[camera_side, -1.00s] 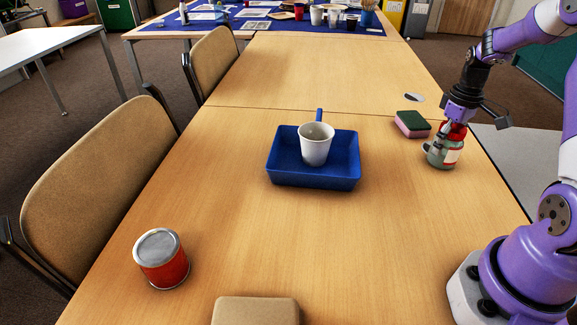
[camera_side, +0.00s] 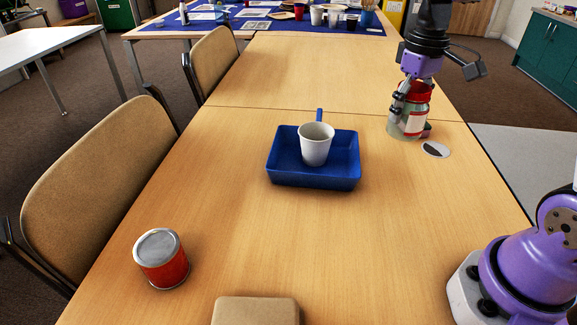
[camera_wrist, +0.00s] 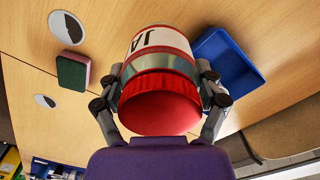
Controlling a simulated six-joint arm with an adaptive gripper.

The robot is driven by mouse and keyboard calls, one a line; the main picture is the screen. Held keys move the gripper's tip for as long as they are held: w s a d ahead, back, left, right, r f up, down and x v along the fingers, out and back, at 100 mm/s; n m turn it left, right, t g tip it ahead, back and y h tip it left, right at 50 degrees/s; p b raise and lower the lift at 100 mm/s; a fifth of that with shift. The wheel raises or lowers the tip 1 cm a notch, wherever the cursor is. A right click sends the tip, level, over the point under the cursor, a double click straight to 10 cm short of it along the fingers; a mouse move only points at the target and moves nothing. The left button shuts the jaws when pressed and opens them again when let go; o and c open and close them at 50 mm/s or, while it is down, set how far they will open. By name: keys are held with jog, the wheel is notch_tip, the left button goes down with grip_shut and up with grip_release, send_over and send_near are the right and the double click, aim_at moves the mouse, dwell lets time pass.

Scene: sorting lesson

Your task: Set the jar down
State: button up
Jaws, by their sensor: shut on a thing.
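The jar (camera_side: 413,123) is clear with a red lid and a white and red label. My gripper (camera_side: 408,98) is shut on it near the lid. The jar looks upright and raised above the table at the far right, in front of the sponge. In the wrist view, the jar (camera_wrist: 160,42) is between both fingers of my gripper (camera_wrist: 160,88), its red lid nearest the camera. The lettering "JA" shows on the label.
A white-and-dark disc (camera_side: 435,150) lies on the table; a second disc (camera_wrist: 45,101) shows in the wrist view. The green-and-pink sponge (camera_wrist: 72,71) lies between them. A blue tray (camera_side: 315,182) holds a white cup (camera_side: 316,146). A red tin (camera_side: 163,262) stands front left.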

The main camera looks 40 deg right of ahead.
jog(key=a+r+n, duration=0.1)
jog(key=a+r, duration=0.2)
jog(key=a, duration=0.8)
jog(key=s+d+f+m, duration=0.1)
jog(key=d+f, duration=0.3)
jog(key=d, duration=1)
jog(key=shift+d, duration=0.35)
jog(key=shift+s, duration=0.1)
jog(key=s+d+f, duration=0.1)
jog(key=d+f, duration=0.1)
jog(key=d, duration=0.1)
jog(key=s+d+f, duration=0.1)
jog(key=d+f, duration=0.1)
jog(key=d, duration=0.2)
jog(key=s+d+f, duration=0.1)
jog(key=d+f, duration=0.1)
jog(key=d, duration=0.1)
jog(key=shift+d+f, duration=0.55)
jog(key=shift+d, duration=0.05)
jog(key=shift+f, duration=1.75)
